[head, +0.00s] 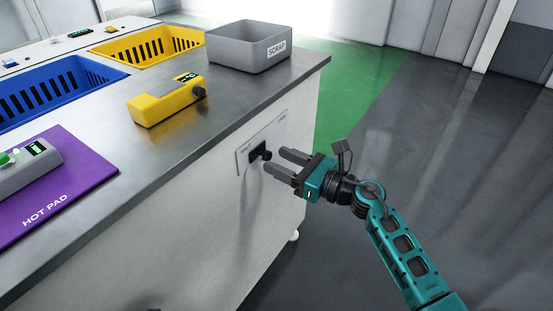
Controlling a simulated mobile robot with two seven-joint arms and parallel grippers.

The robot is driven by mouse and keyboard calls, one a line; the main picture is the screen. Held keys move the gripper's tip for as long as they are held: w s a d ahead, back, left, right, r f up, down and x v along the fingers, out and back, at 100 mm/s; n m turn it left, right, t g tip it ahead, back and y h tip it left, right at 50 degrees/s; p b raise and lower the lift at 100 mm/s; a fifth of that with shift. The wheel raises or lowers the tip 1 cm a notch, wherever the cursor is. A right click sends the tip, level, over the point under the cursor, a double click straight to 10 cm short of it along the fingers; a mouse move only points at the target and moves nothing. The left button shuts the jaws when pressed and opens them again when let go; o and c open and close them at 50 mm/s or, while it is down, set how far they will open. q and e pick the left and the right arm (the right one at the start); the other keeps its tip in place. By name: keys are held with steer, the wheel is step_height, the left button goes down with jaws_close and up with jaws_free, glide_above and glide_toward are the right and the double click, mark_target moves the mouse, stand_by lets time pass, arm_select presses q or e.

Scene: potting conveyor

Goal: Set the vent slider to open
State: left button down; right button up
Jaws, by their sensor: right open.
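The vent slider (266,155) is a small black knob in a dark slot on a pale plate (243,160). The plate is fixed to the side of the counter below its top edge. The lettering at the ends of the plate is too small to read. My right gripper (274,160) is open, its two grey fingers pointing left at the knob from the right. The fingertips are close to the knob, one above and one below it in the picture. I cannot tell whether they touch it. My left gripper is not in view.
On the counter (215,108) stand a yellow device (165,104), a grey SCRAP bin (249,50), blue (62,82) and yellow (148,45) slotted crates, and a purple hot pad (70,190) with a grey device (28,168). The floor right of the counter is clear.

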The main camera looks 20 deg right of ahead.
steer(key=shift+x, duration=0.95)
jaws_close()
steer(key=shift+d, duration=0.1)
